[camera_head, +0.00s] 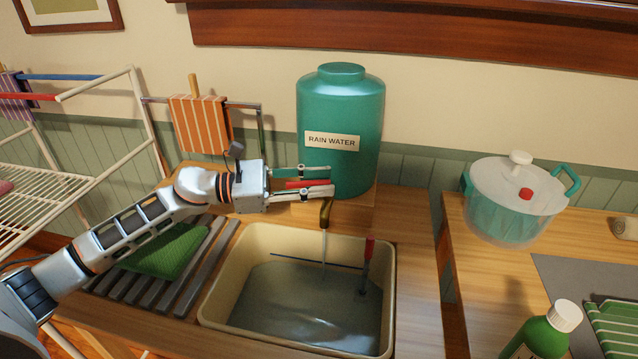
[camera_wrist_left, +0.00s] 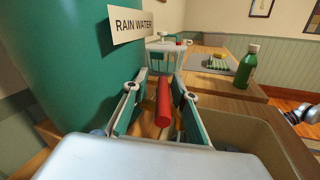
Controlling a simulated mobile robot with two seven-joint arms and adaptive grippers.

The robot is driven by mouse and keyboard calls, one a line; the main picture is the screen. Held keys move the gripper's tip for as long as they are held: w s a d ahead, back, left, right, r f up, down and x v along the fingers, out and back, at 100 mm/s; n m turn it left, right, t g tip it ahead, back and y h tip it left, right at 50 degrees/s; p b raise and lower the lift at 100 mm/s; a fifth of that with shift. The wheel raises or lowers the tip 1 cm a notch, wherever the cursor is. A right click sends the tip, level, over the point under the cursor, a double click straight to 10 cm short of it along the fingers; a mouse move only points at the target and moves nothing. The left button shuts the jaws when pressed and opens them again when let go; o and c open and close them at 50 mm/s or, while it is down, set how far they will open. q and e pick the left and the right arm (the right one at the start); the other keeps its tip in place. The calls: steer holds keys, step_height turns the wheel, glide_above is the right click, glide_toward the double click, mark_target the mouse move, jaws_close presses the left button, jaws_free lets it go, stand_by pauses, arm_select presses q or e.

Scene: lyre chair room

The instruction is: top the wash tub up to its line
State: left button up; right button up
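The cream wash tub (camera_head: 212,300) holds grey water (camera_head: 305,305). A dark blue line (camera_head: 290,258) runs along its back inner wall, and the water surface lies a little below it. The green rain water tank (camera_head: 340,110) stands behind the tub. A thin stream runs from its brass spout (camera_head: 325,213) into the tub. My left gripper (camera_head: 318,182) is open at the tank's foot, its fingers on either side of the red tap lever (camera_wrist_left: 163,102). Gaps show between lever and fingers in the left wrist view.
A red-handled tool (camera_head: 368,252) stands in the tub's back right, its lower end by the water. A green cloth (camera_head: 165,250) lies on a slatted rack (camera_head: 205,265) left of the tub. A pot (camera_head: 515,200) and green bottle (camera_head: 540,338) stand on the right-hand table.

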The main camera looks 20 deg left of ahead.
arm_select(q)
steer(key=shift+s+d, duration=0.1)
steer(key=shift+s+a+f, duration=0.15)
steer(key=shift+a+f, duration=0.05)
steer(key=shift+a, duration=0.1)
steer(key=v, duration=1.1)
steer(key=shift+a, duration=0.2)
steer(key=shift+r, duration=0.15)
stand_by(6.2)
